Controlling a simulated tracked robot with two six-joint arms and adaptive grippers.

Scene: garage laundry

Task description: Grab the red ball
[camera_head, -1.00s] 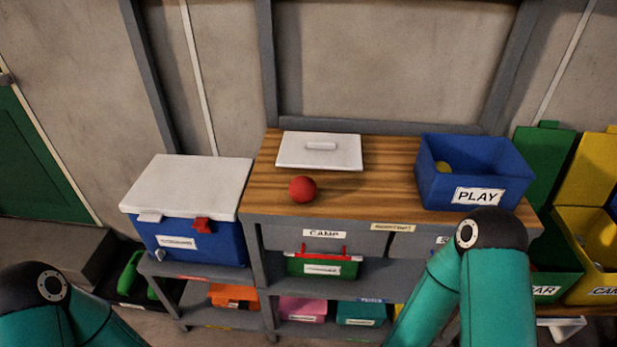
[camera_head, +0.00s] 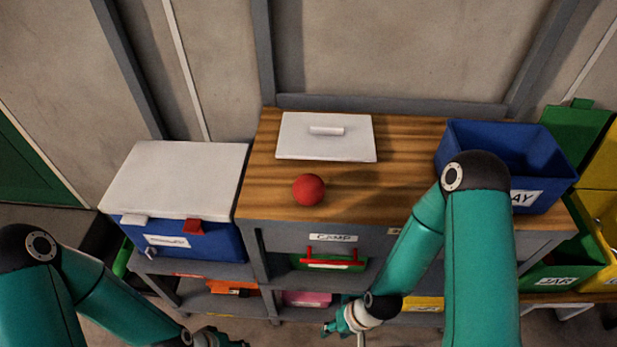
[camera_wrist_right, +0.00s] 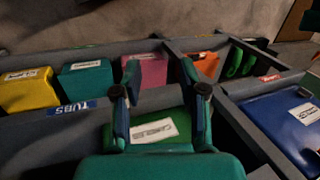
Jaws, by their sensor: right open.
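The red ball (camera_head: 308,189) rests on the wooden top of the shelf unit (camera_head: 400,150), near its front edge and in front of a flat white lid. My right gripper (camera_head: 343,328) hangs low in front of the unit, below and apart from the ball. In the right wrist view its two fingers (camera_wrist_right: 160,92) are spread apart with nothing held between them, and the ball does not show there. My left gripper (camera_head: 222,340) is only partly in view at the bottom edge, its fingers cut off.
A white lid (camera_head: 350,151) lies behind the ball. A blue PLAY bin (camera_head: 548,165) stands at the right end of the top. A blue cooler with a white lid (camera_head: 175,180) stands left. Bins fill the shelves below, including a green one with red handles (camera_head: 330,262).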

